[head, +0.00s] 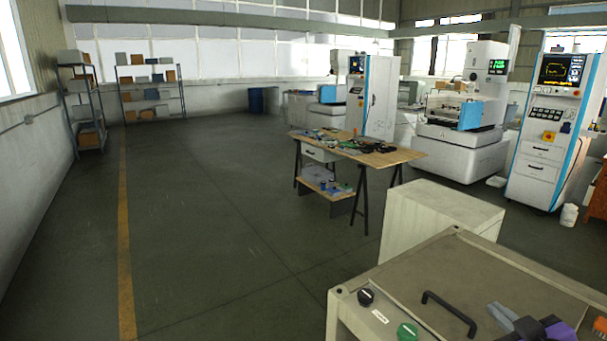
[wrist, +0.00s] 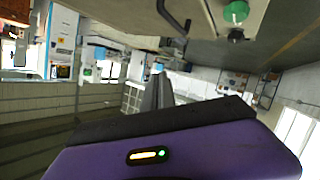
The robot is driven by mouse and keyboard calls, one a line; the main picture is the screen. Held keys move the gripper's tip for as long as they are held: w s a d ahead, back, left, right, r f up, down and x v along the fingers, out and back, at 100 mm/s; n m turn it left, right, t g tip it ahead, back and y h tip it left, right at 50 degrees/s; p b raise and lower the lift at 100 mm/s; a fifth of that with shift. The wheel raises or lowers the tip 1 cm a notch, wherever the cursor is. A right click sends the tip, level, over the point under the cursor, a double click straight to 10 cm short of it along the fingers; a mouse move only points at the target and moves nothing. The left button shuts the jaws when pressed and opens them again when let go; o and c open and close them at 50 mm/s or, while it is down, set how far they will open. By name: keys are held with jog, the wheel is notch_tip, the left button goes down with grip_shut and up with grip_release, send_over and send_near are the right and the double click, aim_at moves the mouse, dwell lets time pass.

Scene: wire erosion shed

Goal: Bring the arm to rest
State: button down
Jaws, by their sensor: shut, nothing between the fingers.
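My gripper (head: 497,311) shows at the lower right of the head view, with grey fingers and a purple body. It is over the beige top of the cabinet (head: 455,265), to the right of the black handle (head: 448,312). In the wrist view, where the scene is upside down, the fingers (wrist: 157,92) are together with nothing between them. The rest of my arm is mostly outside the head view.
The cabinet carries a black knob (head: 366,297) and a green knob (head: 407,332); a pale box (head: 440,212) stands behind it. A cluttered workbench (head: 395,156) and white machines (head: 462,150) are farther back. Shelves (head: 150,97) stand back left. The left floor is clear.

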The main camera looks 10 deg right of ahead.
jog(key=s+a+f+y, duration=0.2)
jog(key=s+a+f, duration=0.1)
jog(key=s+a, duration=1)
jog(key=s+a+f+m+t+y, duration=0.1)
jog(key=s+a+f, duration=0.3)
jog(key=s+a, duration=1)
jog(key=s+y, duration=0.1)
jog(key=s, duration=0.4)
jog(key=shift+s+m, duration=0.3)
